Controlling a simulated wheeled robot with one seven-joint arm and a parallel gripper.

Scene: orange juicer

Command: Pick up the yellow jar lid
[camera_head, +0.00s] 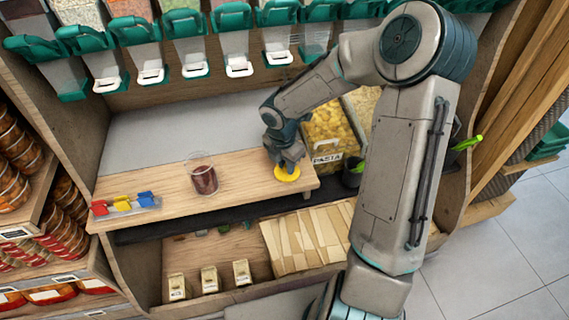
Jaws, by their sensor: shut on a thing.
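The yellow jar lid (287,174) is a flat round disc at the right end of the wooden shelf board. My gripper (288,163) comes down onto it from above and is shut on it, covering its upper edge. The lid looks level and lies at or just above the board; I cannot tell whether it touches. A glass jar (203,175) with dark red-brown contents stands on the board to the left of the lid, with its top open.
Colored scoops or clips (125,203) lie at the board's left end. A pasta bin (330,135) stands close to the right of my gripper, with a dark pot (352,174) beside it. Teal-lidded dispensers (184,52) hang above. The board between jar and lid is clear.

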